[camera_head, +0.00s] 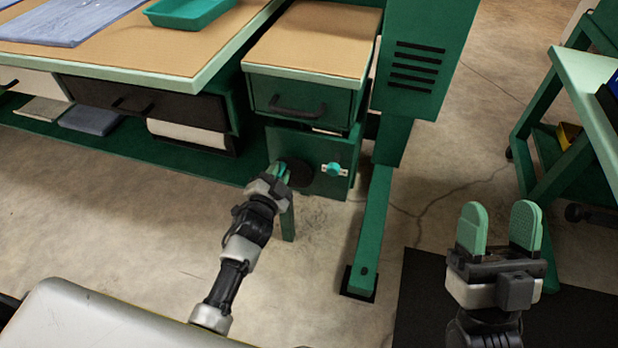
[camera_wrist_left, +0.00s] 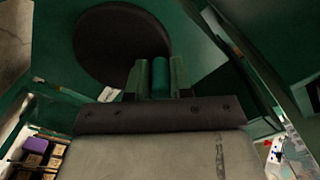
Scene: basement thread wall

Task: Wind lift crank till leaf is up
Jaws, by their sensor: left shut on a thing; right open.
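The lift crank shows as a dark round disc (camera_head: 299,173) on a green panel below the drawer unit. My left gripper (camera_head: 280,172) is at the disc's left side. In the left wrist view, its fingers (camera_wrist_left: 160,80) are shut around a teal handle (camera_wrist_left: 160,74) in front of the dark disc (camera_wrist_left: 120,42). The tan-topped section (camera_head: 315,38) beside the main bench, probably the leaf, looks level; its exact height against the bench is hard to tell. My right gripper (camera_head: 499,222) is open and empty, over the floor at right, away from the crank.
A teal knob (camera_head: 334,170) sits on the panel right of the disc. A green post with a foot (camera_head: 369,240) stands to its right. The main bench (camera_head: 100,60) holds a teal tray (camera_head: 188,12). A green cart (camera_head: 590,75) stands at far right.

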